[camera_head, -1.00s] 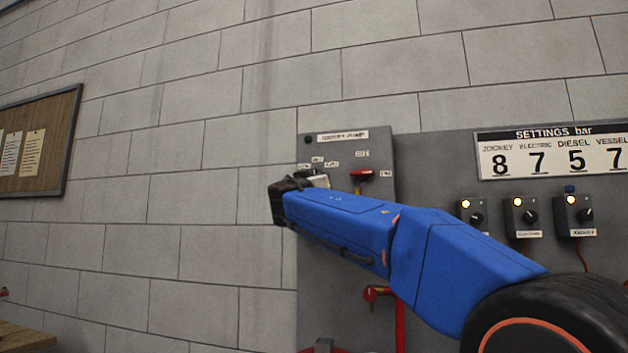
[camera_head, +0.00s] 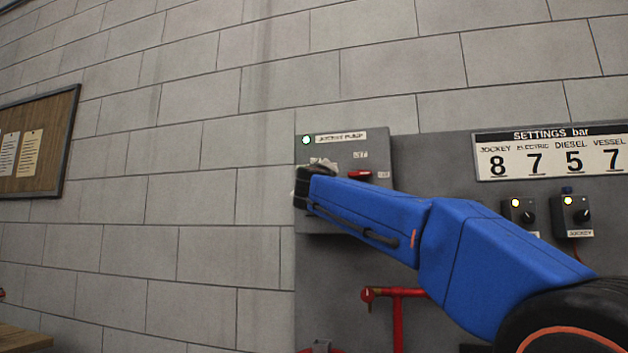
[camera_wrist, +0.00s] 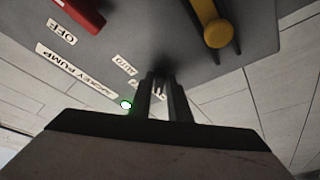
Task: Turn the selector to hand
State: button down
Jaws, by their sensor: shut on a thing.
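The jockey pump control box (camera_head: 345,143) is a grey panel on the wall board. Its selector is hidden behind my gripper (camera_head: 318,170) in the head view. In the wrist view my gripper's dark fingers (camera_wrist: 161,84) are shut on the selector, of which only a dark bit shows at the fingertips. The AUTO label (camera_wrist: 123,65) lies just left of the fingertips. Another label beside the fingers is partly covered, and the selector's pointing direction cannot be told. A lamp (camera_head: 306,140) at the box's upper left is lit, and shows green in the wrist view (camera_wrist: 126,105).
A red handle (camera_head: 360,174) with an OFF label (camera_wrist: 68,38) sits on the same box, right of my gripper. A yellow knob (camera_wrist: 217,33) shows in the wrist view. Red pipework (camera_head: 398,293) is below. Small switch boxes (camera_head: 519,213) stand at right under the settings sign (camera_head: 550,153).

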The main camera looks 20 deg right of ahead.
jog(key=shift+n, duration=0.3)
jog(key=c, duration=1.8)
grip_release()
jog(key=v, duration=1.7)
jog(key=shift+s, duration=0.25)
jog(key=shift+d+f, duration=0.1)
